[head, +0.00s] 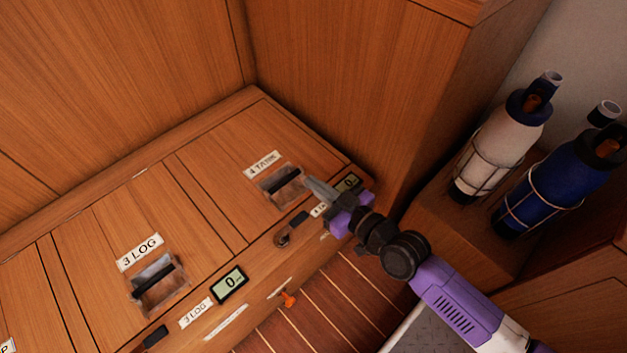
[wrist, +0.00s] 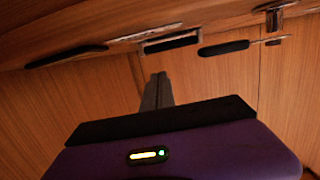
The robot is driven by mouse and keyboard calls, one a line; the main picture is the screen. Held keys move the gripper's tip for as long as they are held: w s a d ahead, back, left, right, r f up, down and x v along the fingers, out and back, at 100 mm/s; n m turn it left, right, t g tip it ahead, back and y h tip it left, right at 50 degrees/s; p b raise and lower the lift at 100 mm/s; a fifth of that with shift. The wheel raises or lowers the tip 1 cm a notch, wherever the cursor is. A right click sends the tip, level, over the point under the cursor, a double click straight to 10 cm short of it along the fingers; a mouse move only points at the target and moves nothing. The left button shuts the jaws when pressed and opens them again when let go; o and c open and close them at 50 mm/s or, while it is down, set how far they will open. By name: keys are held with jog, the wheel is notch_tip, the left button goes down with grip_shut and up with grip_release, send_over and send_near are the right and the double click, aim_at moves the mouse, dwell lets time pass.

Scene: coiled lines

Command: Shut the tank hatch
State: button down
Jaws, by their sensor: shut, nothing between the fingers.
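The tank hatch (head: 225,165) is a wooden panel in the head view with a "4 TANK" label (head: 263,163) and a recessed pull (head: 280,184) with a dark bar. It looks flat, about level with the bench top around it; a small gap cannot be ruled out. My gripper (head: 312,186) has its fingers together and empty, just right of the pull, pointing at the panel. Whether the tips touch the wood is unclear. In the wrist view, the closed fingers (wrist: 157,92) point towards wood panels, with a recessed slot (wrist: 170,42) above them.
The "3 LOG" hatch (head: 110,250) with its own pull lies left. A tall wooden cabinet (head: 350,80) stands behind. White (head: 500,150) and blue (head: 555,185) bottles stand right.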

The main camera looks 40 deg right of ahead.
jog(key=shift+s+f+b, duration=0.1)
jog(key=shift+f+b, duration=0.4)
jog(key=shift+f, duration=0.45)
jog(key=shift+s, duration=0.1)
